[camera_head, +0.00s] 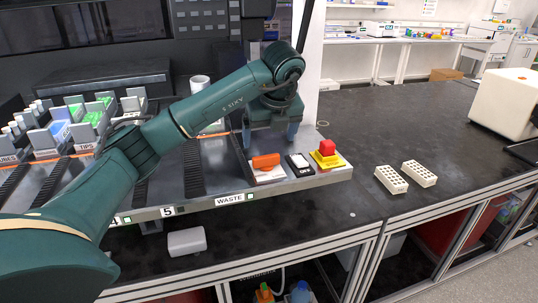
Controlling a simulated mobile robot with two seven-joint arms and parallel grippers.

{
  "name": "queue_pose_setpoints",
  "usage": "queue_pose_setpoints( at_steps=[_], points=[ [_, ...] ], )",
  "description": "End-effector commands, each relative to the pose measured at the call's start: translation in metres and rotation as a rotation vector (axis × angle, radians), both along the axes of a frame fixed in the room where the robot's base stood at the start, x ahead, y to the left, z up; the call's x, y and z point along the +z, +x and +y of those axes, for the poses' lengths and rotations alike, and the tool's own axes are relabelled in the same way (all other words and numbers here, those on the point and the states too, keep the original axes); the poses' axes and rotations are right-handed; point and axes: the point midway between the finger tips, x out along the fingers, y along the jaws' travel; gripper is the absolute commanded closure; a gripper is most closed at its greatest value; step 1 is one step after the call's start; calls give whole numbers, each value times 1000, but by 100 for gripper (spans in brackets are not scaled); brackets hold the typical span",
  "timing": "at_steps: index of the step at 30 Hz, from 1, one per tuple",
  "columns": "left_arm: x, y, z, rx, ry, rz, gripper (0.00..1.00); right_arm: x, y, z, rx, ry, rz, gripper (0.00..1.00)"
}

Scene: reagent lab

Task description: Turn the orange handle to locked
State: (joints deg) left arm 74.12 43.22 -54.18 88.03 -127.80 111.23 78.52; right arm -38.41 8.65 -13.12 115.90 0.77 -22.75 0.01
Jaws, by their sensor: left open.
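The orange handle (265,161) is a small bar lying roughly level on a white plate at the front right of the instrument deck, above the WASTE label (229,201). My left arm comes in from the left and reaches across the deck. My left gripper (271,138) hangs above and behind the handle with its fingers apart. It appears empty and apart from the handle. The plate's markings are too small to read. My right gripper is out of view.

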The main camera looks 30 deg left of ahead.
Motion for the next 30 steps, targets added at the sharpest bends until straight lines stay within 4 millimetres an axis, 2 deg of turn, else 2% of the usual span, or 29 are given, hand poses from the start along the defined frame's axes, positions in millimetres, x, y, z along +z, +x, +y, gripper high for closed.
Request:
queue_pose_setpoints(
  at_steps=[6, 12, 17, 25, 30],
  points=[
    [-41, 11, 13, 0, -1, 5, 13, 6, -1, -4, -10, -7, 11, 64],
    [-66, 18, 21, -1, 0, 3, 13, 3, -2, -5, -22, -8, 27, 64],
    [-74, 20, 23, -3, -1, 1, 13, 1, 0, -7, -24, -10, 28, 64],
    [-75, 20, 23, -4, -1, 0, 14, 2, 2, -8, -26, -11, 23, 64],
    [-74, 20, 23, -4, -1, 0, 27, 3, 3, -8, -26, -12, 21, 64]
  ],
)
